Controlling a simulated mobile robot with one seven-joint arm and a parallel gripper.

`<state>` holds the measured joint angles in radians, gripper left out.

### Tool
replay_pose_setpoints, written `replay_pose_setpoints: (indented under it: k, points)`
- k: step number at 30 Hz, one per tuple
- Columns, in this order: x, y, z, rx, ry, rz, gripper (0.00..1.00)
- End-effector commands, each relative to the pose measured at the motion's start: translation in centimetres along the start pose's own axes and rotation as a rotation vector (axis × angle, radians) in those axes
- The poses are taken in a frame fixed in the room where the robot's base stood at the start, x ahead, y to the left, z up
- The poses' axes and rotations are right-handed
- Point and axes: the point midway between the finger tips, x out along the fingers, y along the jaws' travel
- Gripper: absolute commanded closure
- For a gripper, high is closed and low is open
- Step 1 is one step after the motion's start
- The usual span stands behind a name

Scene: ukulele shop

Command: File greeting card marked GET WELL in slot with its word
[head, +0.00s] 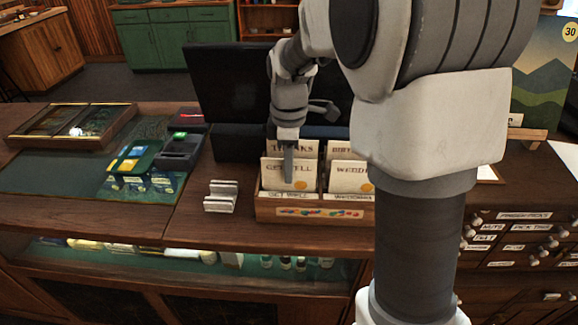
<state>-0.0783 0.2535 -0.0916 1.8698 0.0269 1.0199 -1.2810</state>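A wooden card box (262,211) stands on the counter, with front slots labelled GET WELL (290,196) and WEDDING (352,197). A cream card marked GET WELL (304,176) stands upright at the front left compartment, behind the GET WELL label. Its lower edge is hidden, so I cannot tell how deep it sits. My gripper (288,168) points down at this card, one finger crossing its front face. The other finger is hidden, so I cannot tell whether it grips the card. An empty pale card stand (221,197) is left of the box.
Cards marked WEDDING (349,177) and THANKS (305,149) stand in other compartments. A dark card terminal (180,152) and a dark screen (230,85) are to the left and behind. Labelled drawers (515,238) are at the right.

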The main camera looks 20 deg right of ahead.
Motion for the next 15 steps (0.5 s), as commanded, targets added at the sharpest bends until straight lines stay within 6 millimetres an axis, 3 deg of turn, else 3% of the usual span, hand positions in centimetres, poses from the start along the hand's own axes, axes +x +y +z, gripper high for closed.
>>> replay_pose_setpoints:
  k: [2, 11, 15]
  points:
    - [0.0, 0.0, 0.0, 0.000, 0.000, 0.000, 0.60]
    - [-0.1, 0.0, 0.0, 0.000, 0.000, 0.001, 0.60]
    - [-1.3, 0.1, 0.0, 0.000, 0.002, 0.004, 0.60]
